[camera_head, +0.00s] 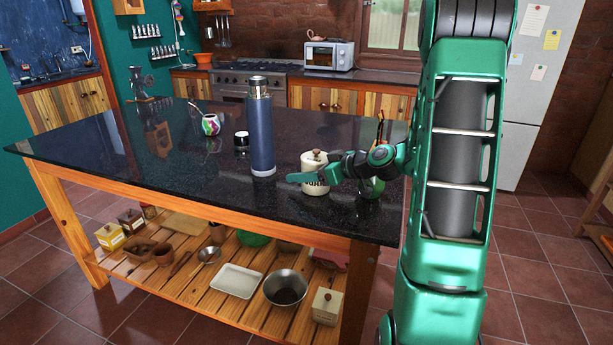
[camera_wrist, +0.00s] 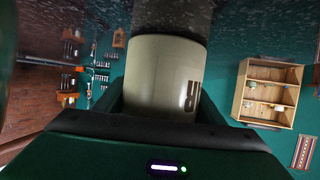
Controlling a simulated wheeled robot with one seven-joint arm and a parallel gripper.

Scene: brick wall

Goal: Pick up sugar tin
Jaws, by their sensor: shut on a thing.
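The sugar tin (camera_head: 316,187) is a cream round tin with a dark-knobbed lid and dark lettering. It is upright at the near right part of the dark island top (camera_head: 215,195). I cannot tell whether its base touches the top. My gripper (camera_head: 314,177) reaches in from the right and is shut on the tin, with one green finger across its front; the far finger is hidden. In the wrist view the tin (camera_wrist: 163,80) fills the space between the fingers, with part of its lettering at the right.
A tall blue flask (camera_head: 261,135) stands just left of the tin. A small dark jar (camera_head: 241,141) and a colourful cup (camera_head: 210,125) are further left. A green-leaved or green item (camera_head: 373,187) shows partly behind my wrist. The island's left front is clear.

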